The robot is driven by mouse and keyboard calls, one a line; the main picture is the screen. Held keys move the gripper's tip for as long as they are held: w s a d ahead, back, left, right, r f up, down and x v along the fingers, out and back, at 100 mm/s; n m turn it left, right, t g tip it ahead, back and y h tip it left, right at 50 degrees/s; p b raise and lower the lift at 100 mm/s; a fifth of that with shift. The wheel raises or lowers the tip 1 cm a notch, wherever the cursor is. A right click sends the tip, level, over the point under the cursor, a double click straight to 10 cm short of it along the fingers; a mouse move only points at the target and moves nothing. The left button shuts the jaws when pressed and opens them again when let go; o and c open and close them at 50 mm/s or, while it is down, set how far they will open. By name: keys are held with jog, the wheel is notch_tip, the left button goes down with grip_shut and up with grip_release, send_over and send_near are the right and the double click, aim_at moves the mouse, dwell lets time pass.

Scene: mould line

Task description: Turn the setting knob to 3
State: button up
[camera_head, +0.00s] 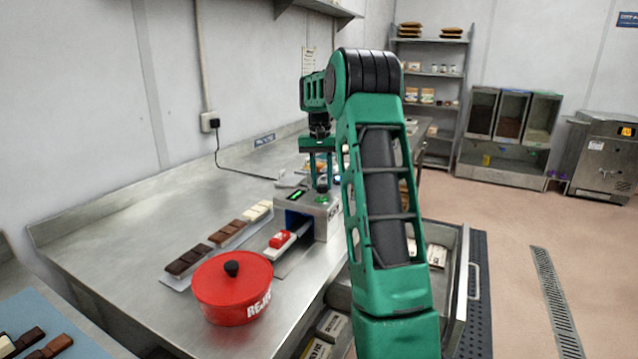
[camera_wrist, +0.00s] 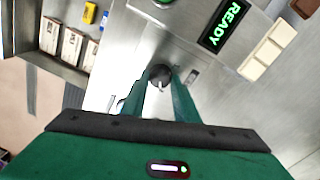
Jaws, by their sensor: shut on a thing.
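The setting knob (camera_wrist: 159,73) is a small dark round knob with a pale pointer mark, on the metal top of a machine (camera_head: 322,216) on the bench. My gripper (camera_wrist: 161,88) is shut on the knob, one green finger on each side, in the wrist view. In the head view my gripper (camera_head: 321,186) reaches down onto the machine top, and the knob is hidden there. The display (camera_wrist: 225,25) reads READY in green. I cannot read any scale numbers around the knob. A green button (camera_head: 322,199) is beside the fingers.
A red lidded pot (camera_head: 232,290) and chocolate bars (camera_head: 228,233) stand on the steel bench left of the machine. A red-topped piece (camera_head: 279,240) lies at the machine's opening. An open drawer (camera_head: 460,270) is at the right.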

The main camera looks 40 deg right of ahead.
aim_at(319, 185)
jog(key=shift+w+a, duration=0.1)
jog(key=shift+a, duration=0.1)
dwell(0.3)
jog(key=o, duration=1.1)
jog(key=shift+c, duration=0.2)
jog(key=shift+d+r, duration=0.1)
jog(key=shift+r, duration=0.05)
notch_tip(319, 185, up, 10)
jog(key=shift+w+a+r, duration=0.2)
jog(key=shift+w+r, duration=0.05)
jog(key=shift+w, duration=0.05)
